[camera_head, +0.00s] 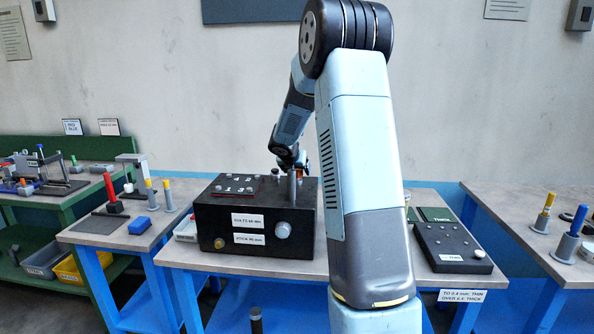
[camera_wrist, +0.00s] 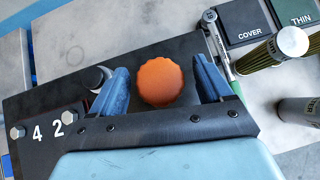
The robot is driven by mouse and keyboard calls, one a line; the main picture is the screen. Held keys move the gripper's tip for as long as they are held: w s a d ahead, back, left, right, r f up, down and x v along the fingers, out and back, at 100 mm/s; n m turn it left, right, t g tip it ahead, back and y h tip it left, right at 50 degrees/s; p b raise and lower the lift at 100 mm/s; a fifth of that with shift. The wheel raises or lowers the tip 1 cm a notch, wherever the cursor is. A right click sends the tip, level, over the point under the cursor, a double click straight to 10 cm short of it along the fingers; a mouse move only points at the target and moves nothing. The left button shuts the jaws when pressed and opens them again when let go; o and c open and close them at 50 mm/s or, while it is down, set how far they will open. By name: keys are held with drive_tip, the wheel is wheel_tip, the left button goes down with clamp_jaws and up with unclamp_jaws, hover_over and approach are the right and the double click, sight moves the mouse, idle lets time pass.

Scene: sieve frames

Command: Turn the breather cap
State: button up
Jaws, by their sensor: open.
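An orange cap with a scalloped edge (camera_wrist: 160,82), which I take to be the breather cap, sits on top of a black box (camera_wrist: 85,72). My gripper (camera_wrist: 160,68) is open, with one blue finger on each side of the cap. A gap shows between the cap and each finger in the wrist view; I cannot tell how far down the fingers reach. In the head view the black box (camera_head: 216,212) stands on a bench, and my arm hides much of the area around the cap.
Bolt heads marked 4 and 2 (camera_wrist: 72,116) are on the box top. A keypad-like black box (camera_head: 452,247) stands at right.

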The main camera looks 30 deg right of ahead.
drive_tip(key=shift+f, duration=0.1)
drive_tip(key=c, duration=0.9)
drive_tip(key=shift+d, duration=0.3)
drive_tip(key=shift+c, duration=0.3)
drive_tip(key=shift+a, duration=0.15)
